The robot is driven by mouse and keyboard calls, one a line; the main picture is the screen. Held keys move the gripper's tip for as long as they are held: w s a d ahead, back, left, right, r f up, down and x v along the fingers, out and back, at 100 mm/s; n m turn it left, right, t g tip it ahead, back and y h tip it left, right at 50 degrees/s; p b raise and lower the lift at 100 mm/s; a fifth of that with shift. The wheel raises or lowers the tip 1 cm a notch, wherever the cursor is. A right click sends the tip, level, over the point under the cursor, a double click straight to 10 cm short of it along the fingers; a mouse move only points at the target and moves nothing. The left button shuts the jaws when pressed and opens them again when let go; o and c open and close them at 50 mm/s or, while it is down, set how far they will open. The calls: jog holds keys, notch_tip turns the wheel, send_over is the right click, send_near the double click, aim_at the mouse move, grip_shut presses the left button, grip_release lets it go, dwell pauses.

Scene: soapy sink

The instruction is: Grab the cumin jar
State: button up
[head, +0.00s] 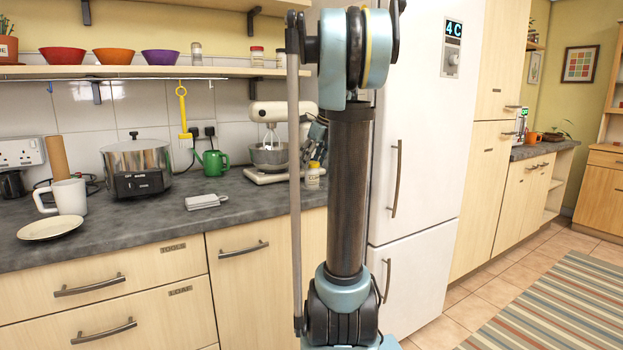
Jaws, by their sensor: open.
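A small jar (313,177) with a yellowish-brown lid and a pale label stands upright on the grey counter, just left of my arm in the head view. It looks like the cumin jar, but its label is too small to read surely. My gripper (314,146) is open and just above the jar, by its lid. My arm hides part of the gripper, so I cannot tell whether its fingers touch the jar.
A cream stand mixer (270,140) stands close left of the jar. The shelf (150,71) above holds bowls and several jars. The tall white fridge (420,150) is at right.

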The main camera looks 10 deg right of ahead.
aim_at(308, 174)
jog(key=shift+s+x, duration=0.15)
jog(key=shift+x, duration=1.4)
jog(key=shift+s+x, duration=0.15)
jog(key=shift+x, duration=1.4)
jog(key=shift+d+f, duration=0.15)
jog(key=shift+d, duration=0.05)
jog(key=c, duration=1.2)
